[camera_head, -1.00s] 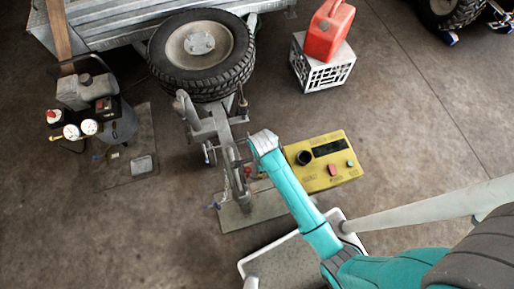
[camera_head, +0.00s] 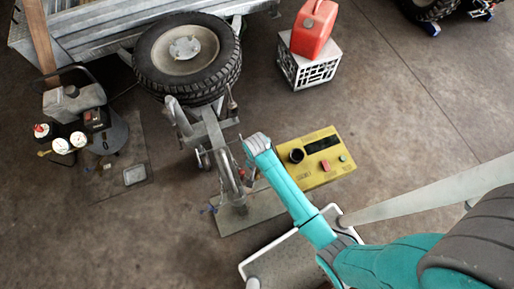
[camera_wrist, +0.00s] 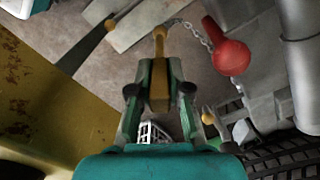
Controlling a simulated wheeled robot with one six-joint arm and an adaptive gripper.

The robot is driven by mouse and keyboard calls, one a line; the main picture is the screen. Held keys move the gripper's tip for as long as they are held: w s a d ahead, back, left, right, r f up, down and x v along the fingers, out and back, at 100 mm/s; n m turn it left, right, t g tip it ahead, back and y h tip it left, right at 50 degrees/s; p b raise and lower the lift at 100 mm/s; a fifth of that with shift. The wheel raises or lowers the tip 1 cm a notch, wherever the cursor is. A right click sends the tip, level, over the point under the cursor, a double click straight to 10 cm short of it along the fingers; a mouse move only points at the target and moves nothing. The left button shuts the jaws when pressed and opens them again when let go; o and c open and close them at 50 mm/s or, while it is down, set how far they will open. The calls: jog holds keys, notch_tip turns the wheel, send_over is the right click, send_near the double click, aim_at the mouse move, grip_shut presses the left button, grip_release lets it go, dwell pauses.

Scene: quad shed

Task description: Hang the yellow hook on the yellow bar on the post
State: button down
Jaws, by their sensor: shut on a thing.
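My gripper (camera_wrist: 158,92) points away from the wrist camera, its fingers shut on a yellow-brown piece that I take for the yellow hook (camera_wrist: 159,72). The hook's narrow end points up in the wrist view, and a chain (camera_wrist: 187,26) runs from near it toward a red rounded part (camera_wrist: 232,57). In the head view my wrist hides the fingers and hook, close to the grey upright post (camera_head: 228,172) of the trailer tongue. A small yellowish part (camera_wrist: 207,116) lies right of the fingers; I cannot tell whether it is the yellow bar.
A yellow control box (camera_head: 318,160) stands right beside my wrist and fills the left of the wrist view. A trailer tyre (camera_head: 188,55), a compressor (camera_head: 88,120) and a red can (camera_head: 314,30) on a white crate (camera_head: 309,68) stand around. Floor is open at right.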

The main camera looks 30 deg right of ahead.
jog(key=shift+s+f+n, duration=1.3)
jog(key=shift+s+n, duration=0.15)
jog(key=shift+n, duration=0.2)
jog(key=shift+s+f+n, duration=1.25)
jog(key=shift+s+n, duration=0.2)
jog(key=shift+n, duration=0.2)
jog(key=shift+s, duration=0.1)
jog(key=shift+f, duration=1.95)
jog(key=c, duration=0.6)
grip_release()
jog(key=shift+o, duration=0.2)
notch_tip(320, 180, up, 9)
dwell(1.0)
